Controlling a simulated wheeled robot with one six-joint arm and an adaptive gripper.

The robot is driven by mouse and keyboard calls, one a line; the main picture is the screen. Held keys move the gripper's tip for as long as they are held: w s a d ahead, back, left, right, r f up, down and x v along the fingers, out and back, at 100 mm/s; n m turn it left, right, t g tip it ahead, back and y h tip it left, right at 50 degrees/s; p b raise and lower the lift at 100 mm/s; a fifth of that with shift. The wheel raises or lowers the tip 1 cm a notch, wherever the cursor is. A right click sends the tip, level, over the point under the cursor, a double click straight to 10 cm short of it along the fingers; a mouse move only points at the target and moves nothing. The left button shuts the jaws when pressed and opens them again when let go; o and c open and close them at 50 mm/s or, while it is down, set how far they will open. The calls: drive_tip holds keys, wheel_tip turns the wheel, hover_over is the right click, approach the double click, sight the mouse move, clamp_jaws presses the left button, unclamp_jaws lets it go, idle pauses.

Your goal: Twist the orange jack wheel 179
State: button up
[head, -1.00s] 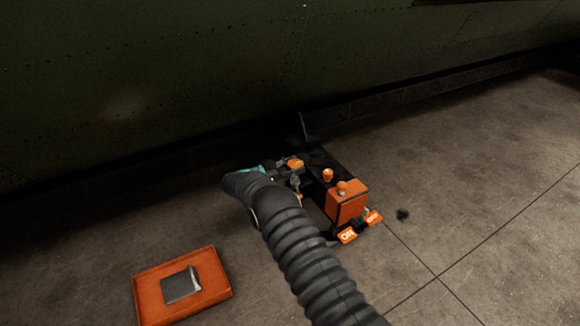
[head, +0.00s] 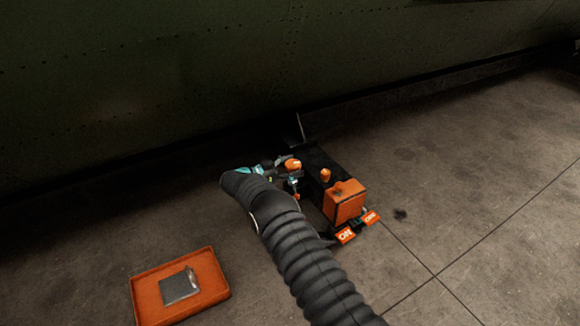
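A dark jack unit (head: 318,160) with orange parts stands on the floor by the green fuselage skin. A rounded orange piece (head: 292,165), which looks like the jack wheel, is at its left end. My gripper (head: 279,172), with teal and black parts, is right at this piece, at the end of my dark ribbed arm sleeve. The fingers are small and dark, and partly hidden by the wrist. I cannot tell whether they touch or grip the wheel. An orange knob (head: 325,175) and an orange box (head: 344,201) are farther right on the jack.
Two orange tags, one lettered "ON" (head: 345,235) and another (head: 371,217), sit at the jack's front. An orange tray (head: 213,279) holding a grey metal plate (head: 180,286) lies at lower left. Floor at right is clear. The fuselage (head: 150,80) hangs low behind.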

drive_tip(key=shift+a, duration=0.2)
drive_tip(key=shift+s+a, duration=0.1)
drive_tip(key=v, duration=1.1)
drive_tip(key=shift+s+a, duration=0.2)
drive_tip(key=shift+a, duration=0.1)
